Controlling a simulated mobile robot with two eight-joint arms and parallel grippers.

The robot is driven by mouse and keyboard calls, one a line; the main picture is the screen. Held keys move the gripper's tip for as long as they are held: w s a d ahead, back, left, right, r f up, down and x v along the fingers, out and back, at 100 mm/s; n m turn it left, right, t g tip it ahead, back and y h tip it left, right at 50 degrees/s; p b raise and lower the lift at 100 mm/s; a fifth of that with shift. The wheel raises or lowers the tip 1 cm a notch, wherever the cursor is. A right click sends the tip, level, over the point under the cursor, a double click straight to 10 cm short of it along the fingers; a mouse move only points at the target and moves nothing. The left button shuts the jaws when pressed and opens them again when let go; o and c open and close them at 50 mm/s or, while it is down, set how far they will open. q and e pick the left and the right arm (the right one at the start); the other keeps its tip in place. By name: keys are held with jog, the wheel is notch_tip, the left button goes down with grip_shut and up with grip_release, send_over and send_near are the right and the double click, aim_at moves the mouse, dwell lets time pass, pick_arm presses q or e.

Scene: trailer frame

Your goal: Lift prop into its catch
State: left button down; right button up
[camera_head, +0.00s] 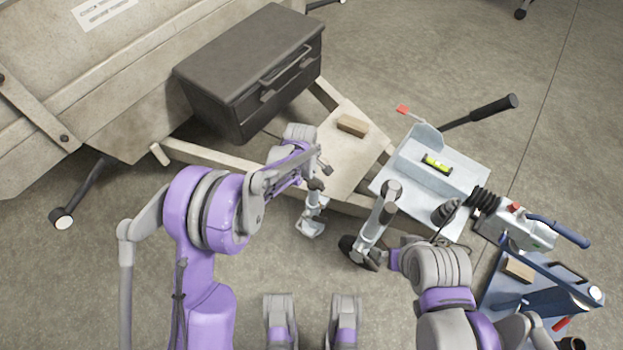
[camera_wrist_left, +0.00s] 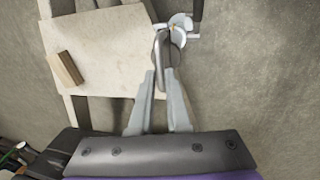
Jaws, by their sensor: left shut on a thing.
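The prop (camera_head: 312,218) is a short pale metal leg with a flat foot. It hangs down and slightly tilted beside the front of the trailer frame, over the floor. In the left wrist view the prop (camera_wrist_left: 178,24) shows just beyond my fingertips, with a grey rounded part between them. My left gripper (camera_wrist_left: 162,72) is shut on the prop; in the head view my left wrist partly covers its upper end. The catch cannot be made out. My right arm comes in from the lower right, and its fingers cannot be made out.
A dark toolbox (camera_head: 255,75) sits on the frame behind my left arm. A wooden block (camera_head: 352,125) lies on the pale deck. A jockey wheel post (camera_head: 378,220) stands right of the prop. A plate with a spirit level (camera_head: 437,165) and the coupling (camera_head: 515,225) are farther right.

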pick_arm(q)
notch_tip(320, 180, up, 6)
jog(key=shift+r+p, duration=0.15)
jog(key=shift+p, duration=0.85)
jog(key=c, duration=1.3)
grip_release()
jog(key=o, duration=0.4)
pick_arm(e)
notch_tip(320, 180, up, 3)
jog(key=shift+s+r, duration=0.1)
jog(key=shift+r, duration=0.05)
pick_arm(q)
jog(key=r, duration=0.3)
jog(key=s+r+p, duration=0.1)
jog(key=r, duration=0.3)
jog(key=a+r, duration=0.1)
jog(key=r, duration=0.2)
jog(key=shift+s+a+r+p, duration=0.1)
jog(key=shift+s+r+p, duration=0.15)
jog(key=shift+s+p, duration=0.1)
pick_arm(e)
notch_tip(320, 180, up, 2)
